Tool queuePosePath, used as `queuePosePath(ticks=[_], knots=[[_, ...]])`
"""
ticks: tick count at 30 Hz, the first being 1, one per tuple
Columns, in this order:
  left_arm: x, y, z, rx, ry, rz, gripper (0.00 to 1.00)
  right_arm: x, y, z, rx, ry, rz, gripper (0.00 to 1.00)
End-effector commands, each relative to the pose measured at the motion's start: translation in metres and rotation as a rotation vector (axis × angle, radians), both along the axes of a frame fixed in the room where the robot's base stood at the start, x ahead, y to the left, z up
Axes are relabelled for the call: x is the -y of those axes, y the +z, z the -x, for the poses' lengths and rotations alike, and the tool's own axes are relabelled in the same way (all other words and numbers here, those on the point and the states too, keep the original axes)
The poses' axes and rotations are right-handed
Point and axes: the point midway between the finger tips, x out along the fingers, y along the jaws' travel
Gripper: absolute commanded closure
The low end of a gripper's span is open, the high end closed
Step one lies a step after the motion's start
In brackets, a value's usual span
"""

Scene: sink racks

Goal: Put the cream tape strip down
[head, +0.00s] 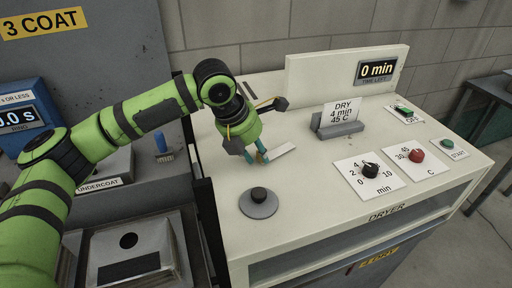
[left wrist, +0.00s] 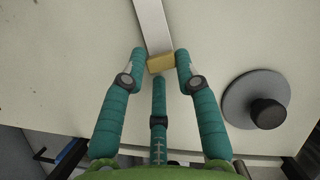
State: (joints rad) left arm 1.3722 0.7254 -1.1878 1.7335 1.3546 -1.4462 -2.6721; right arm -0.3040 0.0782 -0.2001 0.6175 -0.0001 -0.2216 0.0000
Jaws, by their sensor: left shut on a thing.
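The cream tape strip (head: 281,152) is a long pale piece over the white dryer top. In the left wrist view the pale strip (left wrist: 153,27) runs away from me and has a tan block (left wrist: 160,64) at its near end. My left gripper (head: 257,156) is low over the dryer top, with its teal fingers shut on the strip's tan end. In the left wrist view the left gripper (left wrist: 160,66) has a finger on each side of the block. I cannot tell whether the strip touches the surface. My right gripper is not in view.
A grey disc with a black knob (head: 259,202) stands in front of the gripper. A card holder marked DRY (head: 337,126) stands behind and right. Dials for minutes (head: 370,171) and temperature (head: 416,155) lie further right. The dryer top (head: 312,190) between disc and dials is clear.

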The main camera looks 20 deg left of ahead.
Motion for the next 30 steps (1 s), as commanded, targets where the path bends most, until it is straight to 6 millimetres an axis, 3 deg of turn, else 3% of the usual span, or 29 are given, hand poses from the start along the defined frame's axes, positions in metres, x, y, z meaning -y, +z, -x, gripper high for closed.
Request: queuePosePath(ticks=[5,6,7,20,25,30], knots=[[0.0,-0.002,0.0,0.002,0.0,0.001,0.86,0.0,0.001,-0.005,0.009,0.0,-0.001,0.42],[0.0,-0.002,0.0,0.001,0.0,0.0,0.57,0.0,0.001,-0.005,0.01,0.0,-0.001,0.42],[0.0,-0.002,0.0,0.001,0.0,0.0,0.45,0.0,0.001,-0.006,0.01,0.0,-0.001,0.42],[0.0,-0.001,0.0,0.0,0.0,0.0,0.45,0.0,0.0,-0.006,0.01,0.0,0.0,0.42],[-0.003,0.02,0.003,0.004,0.002,0.001,0.45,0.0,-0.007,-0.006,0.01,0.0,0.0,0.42],[-0.013,0.055,0.014,0.005,0.001,0.002,0.45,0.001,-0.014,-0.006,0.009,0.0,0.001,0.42]])
